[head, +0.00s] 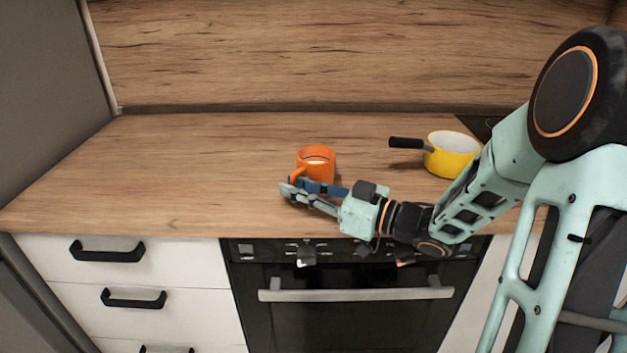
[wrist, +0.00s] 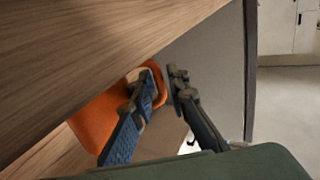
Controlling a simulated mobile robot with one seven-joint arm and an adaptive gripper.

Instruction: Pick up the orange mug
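The orange mug (head: 316,163) stands upright on the wooden countertop, its handle toward the front left in the head view. My gripper (head: 291,188) is low at the front of the mug, its fingers pointing left. In the wrist view, the mug (wrist: 92,122) is partly hidden behind the left finger. Its handle shows in the space between the two fingertips of my gripper (wrist: 161,80). The fingers are apart, with a gap between them. I cannot tell whether either finger touches the handle.
A yellow pan (head: 452,158) with a black handle stands to the right on the countertop (head: 200,165). A wooden splashback (head: 300,50) rises behind. Drawers and an oven (head: 350,305) are below the front edge. The countertop's left side is clear.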

